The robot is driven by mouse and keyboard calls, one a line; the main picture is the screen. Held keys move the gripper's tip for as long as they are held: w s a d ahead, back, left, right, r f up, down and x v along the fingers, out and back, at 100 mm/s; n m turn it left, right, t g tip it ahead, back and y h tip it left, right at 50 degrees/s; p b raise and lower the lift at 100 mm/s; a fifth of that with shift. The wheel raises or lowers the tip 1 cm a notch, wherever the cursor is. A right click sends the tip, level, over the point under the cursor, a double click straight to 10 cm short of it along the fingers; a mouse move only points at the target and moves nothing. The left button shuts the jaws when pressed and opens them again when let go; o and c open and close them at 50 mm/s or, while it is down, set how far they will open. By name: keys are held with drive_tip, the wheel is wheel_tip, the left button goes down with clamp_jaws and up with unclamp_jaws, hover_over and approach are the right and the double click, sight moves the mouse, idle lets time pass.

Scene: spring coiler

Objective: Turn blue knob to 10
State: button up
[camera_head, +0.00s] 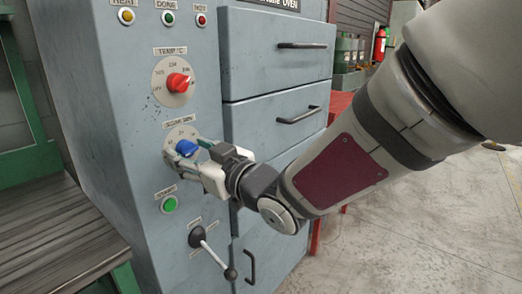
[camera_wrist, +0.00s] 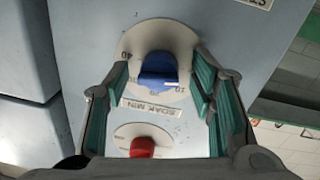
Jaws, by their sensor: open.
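The blue knob (camera_head: 187,147) sits on a pale round dial plate on the front of a grey-blue cabinet, below a "SOAK MIN" label. In the wrist view the blue knob (camera_wrist: 157,72) shows upside down, with the dial plate (camera_wrist: 181,38) and small numbers around it. My gripper (camera_head: 189,143) is at the knob, its green-lined fingers open. In the wrist view my gripper (camera_wrist: 160,74) has one finger on each side of the knob, with visible gaps. The small numbers and the knob's exact setting are hard to read.
A red temperature knob (camera_head: 178,82) is above the blue one, and a green button (camera_head: 169,204) is below. A black-handled lever (camera_head: 212,252) sticks out lower down. Drawers with black handles (camera_head: 300,115) are to the right. A green-framed bench (camera_head: 50,215) stands at left.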

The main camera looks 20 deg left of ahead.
drive_tip(key=c, duration=1.1)
drive_tip(key=shift+m, duration=0.3)
drive_tip(key=m+p, duration=0.2)
drive_tip(key=m, duration=0.2)
drive_tip(key=shift+r+m, duration=0.1)
drive_tip(key=shift+m, duration=0.2)
drive_tip(key=shift+m+p, duration=1.65)
drive_tip(key=shift+m, duration=0.45)
